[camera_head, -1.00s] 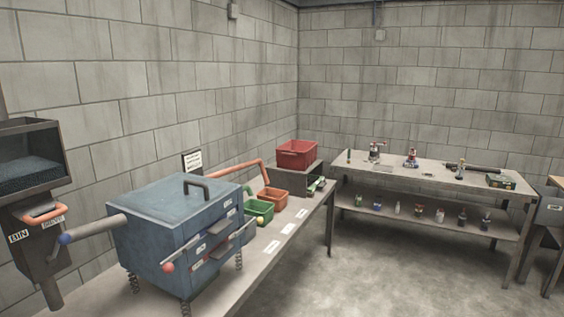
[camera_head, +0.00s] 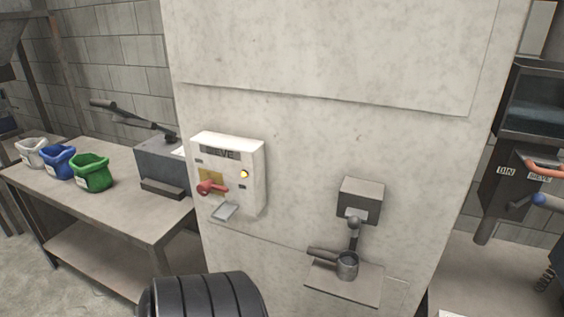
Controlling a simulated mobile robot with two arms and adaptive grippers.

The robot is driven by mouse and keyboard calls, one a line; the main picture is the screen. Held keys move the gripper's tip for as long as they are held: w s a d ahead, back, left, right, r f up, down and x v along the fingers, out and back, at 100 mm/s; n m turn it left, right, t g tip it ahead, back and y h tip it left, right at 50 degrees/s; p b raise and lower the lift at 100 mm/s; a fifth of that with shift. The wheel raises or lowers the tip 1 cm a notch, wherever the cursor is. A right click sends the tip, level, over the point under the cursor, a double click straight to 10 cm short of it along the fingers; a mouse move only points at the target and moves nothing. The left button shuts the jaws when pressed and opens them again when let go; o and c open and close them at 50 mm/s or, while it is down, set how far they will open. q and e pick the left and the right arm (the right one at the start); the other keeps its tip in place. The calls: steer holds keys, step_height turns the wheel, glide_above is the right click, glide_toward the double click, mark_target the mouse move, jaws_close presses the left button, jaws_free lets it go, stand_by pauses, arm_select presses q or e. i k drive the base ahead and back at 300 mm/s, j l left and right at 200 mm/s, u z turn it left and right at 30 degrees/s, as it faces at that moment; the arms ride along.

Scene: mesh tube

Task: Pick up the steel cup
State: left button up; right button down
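A small grey metal cup (camera_head: 347,266) stands upright on a shelf plate (camera_head: 330,289) fixed low on the concrete pillar. A dark handle (camera_head: 323,255) sticks out from it to the left. Above the cup is a dark box (camera_head: 361,199) on the pillar, with a stem and ball knob hanging below it. I cannot tell whether the knob touches the cup.
At left, a table (camera_head: 120,205) bears white, blue and green bags (camera_head: 92,173) and a grey machine (camera_head: 163,168).

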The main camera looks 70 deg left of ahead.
mark_target(348, 262)
steer(key=u, duration=1.65)
steer(key=j, duration=0.15)
